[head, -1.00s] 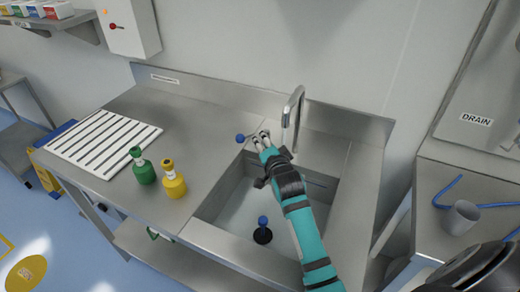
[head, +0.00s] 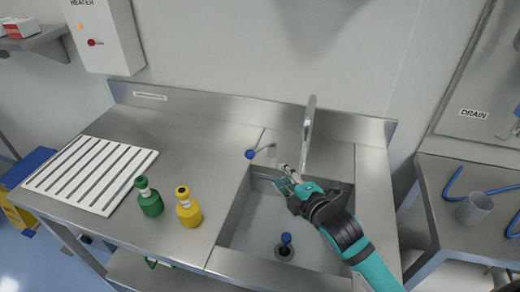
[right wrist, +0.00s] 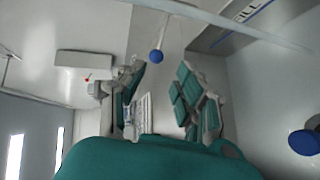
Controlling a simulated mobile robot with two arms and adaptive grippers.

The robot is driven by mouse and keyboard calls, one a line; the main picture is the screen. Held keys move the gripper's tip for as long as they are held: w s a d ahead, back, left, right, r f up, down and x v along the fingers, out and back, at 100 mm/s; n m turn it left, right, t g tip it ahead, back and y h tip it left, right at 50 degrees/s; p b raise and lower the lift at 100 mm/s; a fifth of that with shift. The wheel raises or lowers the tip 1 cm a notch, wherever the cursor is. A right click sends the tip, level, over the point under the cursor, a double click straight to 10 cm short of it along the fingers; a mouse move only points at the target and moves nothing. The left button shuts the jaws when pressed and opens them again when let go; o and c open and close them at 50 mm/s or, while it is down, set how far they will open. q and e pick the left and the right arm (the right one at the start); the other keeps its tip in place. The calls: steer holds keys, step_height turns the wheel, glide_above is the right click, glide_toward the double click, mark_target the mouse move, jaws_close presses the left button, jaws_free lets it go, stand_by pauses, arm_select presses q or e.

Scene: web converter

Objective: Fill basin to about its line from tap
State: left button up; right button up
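The steel basin (head: 231,222) is set in the counter, with a pale inside; I cannot tell its water level. The tap (head: 308,130) rises behind it, and no clear stream shows. Its lever ends in a blue knob (head: 250,154), also in the right wrist view (right wrist: 156,57). A dark plug with a blue knob (head: 286,239) is at the basin floor. Part of a fill label (right wrist: 247,12) shows in the right wrist view. My right gripper (head: 283,178) is open and empty above the basin's back, right of the lever knob and apart from it. My left gripper is out of view.
A green bottle (head: 150,202) and a yellow bottle (head: 188,212) stand on the counter left of the basin. A white slotted rack (head: 90,172) lies farther left. A grey cup (head: 474,208) and blue tubing (head: 455,182) are on the right bench.

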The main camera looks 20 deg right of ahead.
mark_target(258, 151)
steer(key=p+x, duration=0.2)
steer(key=x, duration=1.5)
steer(key=shift+w+d, duration=0.1)
steer(key=shift+c, duration=0.3)
jaws_close()
